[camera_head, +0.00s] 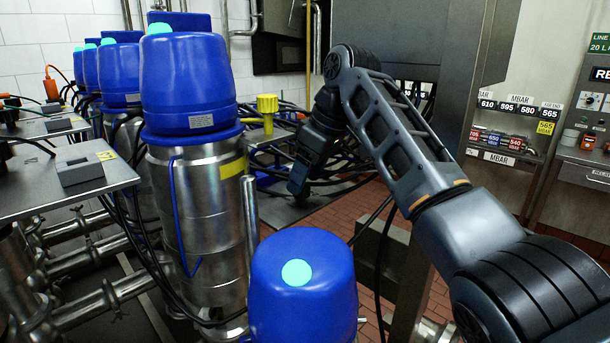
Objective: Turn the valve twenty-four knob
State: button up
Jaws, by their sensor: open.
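Several valves with blue caps and cyan tops stand in a row at the left. The nearest full one (190,85) has a steel body with a yellow band. Another blue cap (303,295) is at the bottom centre, its lower part cut off by the frame. A yellow knob (267,104) stands upright behind the valves. No readable number shows which one is valve twenty-four. My gripper (299,188) points downward, right of the large valve and lower than the yellow knob. It looks small and dark, is open, and nothing shows between its fingers.
Grey metal plates (62,182) with small boxes lie at the left. Steel pipes (95,305) run below them. Black cables hang behind the gripper. A steel cabinet (415,30) and a labelled panel (515,120) stand at the right. Red tiled floor (440,285) shows between them.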

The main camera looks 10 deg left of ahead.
jog(key=shift+x, duration=0.8)
jog(key=shift+c, duration=0.3)
jog(key=c, duration=1)
